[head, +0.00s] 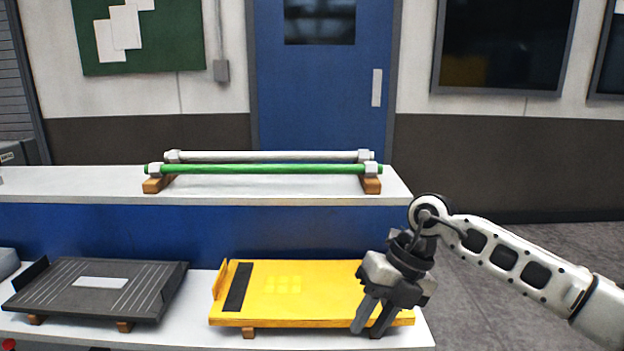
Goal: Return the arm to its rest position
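My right arm (525,265) comes in from the right, and its gripper (368,332) points down in front of the right end of the yellow casting (305,292). Its two fingers are spread a little apart with nothing visible between them. I cannot tell whether the fingers touch the yellow casting. The yellow casting lies flat on wooden blocks on the lower white shelf, with a dark strip at its left. A dark grey casting (70,287) with a pale label lies on blocks to its left. My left gripper is not in view.
A green bar (260,169) and a white bar (270,156) lie across wooden supports on the upper white shelf (60,183). A blue panel (110,225) stands between the shelves. A blue door (325,95) is behind. Grey floor (490,310) is open at the right.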

